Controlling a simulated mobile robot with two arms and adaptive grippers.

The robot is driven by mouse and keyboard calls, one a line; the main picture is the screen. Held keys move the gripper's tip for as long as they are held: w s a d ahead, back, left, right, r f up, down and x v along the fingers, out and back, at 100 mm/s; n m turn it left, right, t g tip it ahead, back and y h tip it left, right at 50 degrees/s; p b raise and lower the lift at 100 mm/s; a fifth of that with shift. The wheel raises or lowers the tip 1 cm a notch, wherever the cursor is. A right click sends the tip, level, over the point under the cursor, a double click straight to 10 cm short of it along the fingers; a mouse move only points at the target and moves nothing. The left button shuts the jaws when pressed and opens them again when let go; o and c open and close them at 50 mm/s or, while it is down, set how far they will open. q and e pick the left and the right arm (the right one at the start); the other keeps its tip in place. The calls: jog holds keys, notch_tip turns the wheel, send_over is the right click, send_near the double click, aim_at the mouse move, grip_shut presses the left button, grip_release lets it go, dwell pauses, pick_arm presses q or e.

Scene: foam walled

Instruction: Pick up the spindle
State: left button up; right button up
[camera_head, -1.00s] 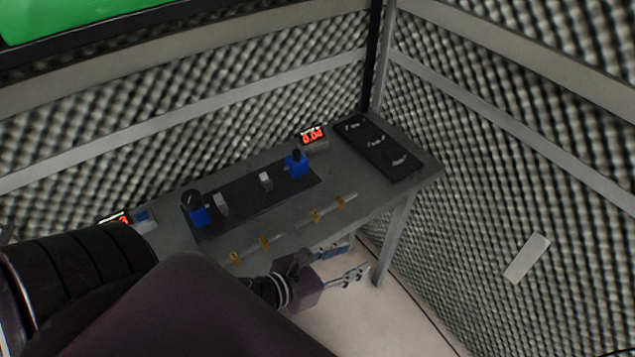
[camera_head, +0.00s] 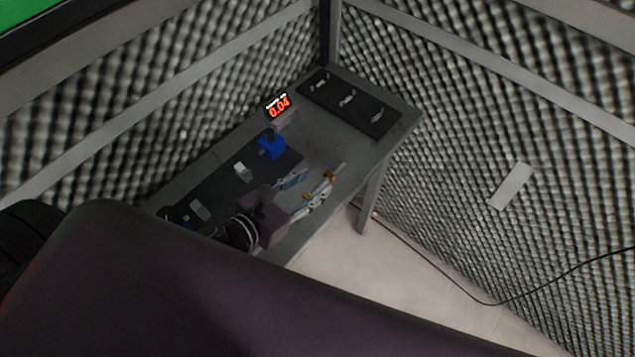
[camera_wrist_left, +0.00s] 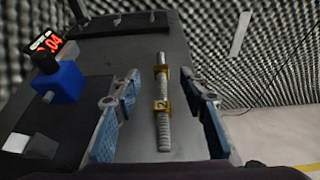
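The spindle (camera_wrist_left: 163,125) is a grey threaded rod with two brass-coloured blocks on it, lying on the grey table. In the left wrist view it lies lengthwise between the two fingers of my left gripper (camera_wrist_left: 162,115), with a gap on each side. My left gripper is open and empty. In the head view the left gripper (camera_head: 305,192) is over the front edge of the table, and the far end of the spindle (camera_head: 336,173) shows just beyond its fingertips. The near part of the spindle is hidden by the gripper there. My right gripper is not in view.
A dark mat with a blue block (camera_head: 271,146) and small light blocks (camera_head: 242,170) lies left of the gripper. A red digital display (camera_head: 279,108) stands behind. A black board (camera_head: 352,103) with small metal parts lies at the far end of the grey table (camera_head: 330,135). Foam walls enclose the table.

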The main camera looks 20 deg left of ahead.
aim_at(327, 178)
pick_arm(q)
jog(key=x, duration=0.2)
jog(key=p+x, duration=0.1)
jog(key=x, duration=0.2)
jog(key=shift+d+f, duration=0.15)
jog(key=shift+f, duration=0.4)
jog(key=shift+c, duration=1.1)
grip_shut()
